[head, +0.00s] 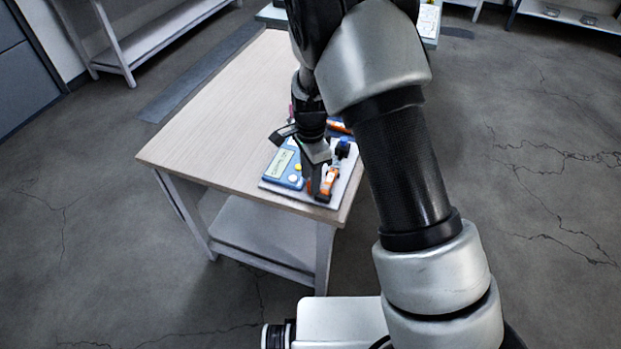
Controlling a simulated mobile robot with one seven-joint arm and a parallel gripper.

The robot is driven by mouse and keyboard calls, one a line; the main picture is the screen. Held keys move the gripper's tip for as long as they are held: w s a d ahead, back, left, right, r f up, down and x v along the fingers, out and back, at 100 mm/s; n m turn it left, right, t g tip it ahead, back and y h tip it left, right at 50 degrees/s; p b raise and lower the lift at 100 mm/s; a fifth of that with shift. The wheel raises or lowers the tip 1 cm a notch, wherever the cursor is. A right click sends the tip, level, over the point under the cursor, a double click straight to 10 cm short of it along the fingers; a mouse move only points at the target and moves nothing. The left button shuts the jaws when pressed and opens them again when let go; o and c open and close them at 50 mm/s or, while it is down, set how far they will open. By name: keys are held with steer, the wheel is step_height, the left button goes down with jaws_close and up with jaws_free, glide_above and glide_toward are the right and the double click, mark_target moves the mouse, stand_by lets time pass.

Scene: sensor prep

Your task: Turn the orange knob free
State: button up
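A pale board (317,197) lies at the near right corner of the wooden table. On its right side is an orange part (332,174) with a dark blue piece (342,148) behind it; it may be the orange knob's fitting, but the knob is too small to tell apart. My gripper (318,187) points down over the board, at or just left of the orange part. Its fingertips are small and dark, so I cannot tell whether it is open, shut or touching. My arm hides part of the board's far side.
Another orange and blue part (339,127) shows behind my wrist. The wooden table (215,120) is clear on the left.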

steer(key=shift+f, duration=0.25)
jaws_close()
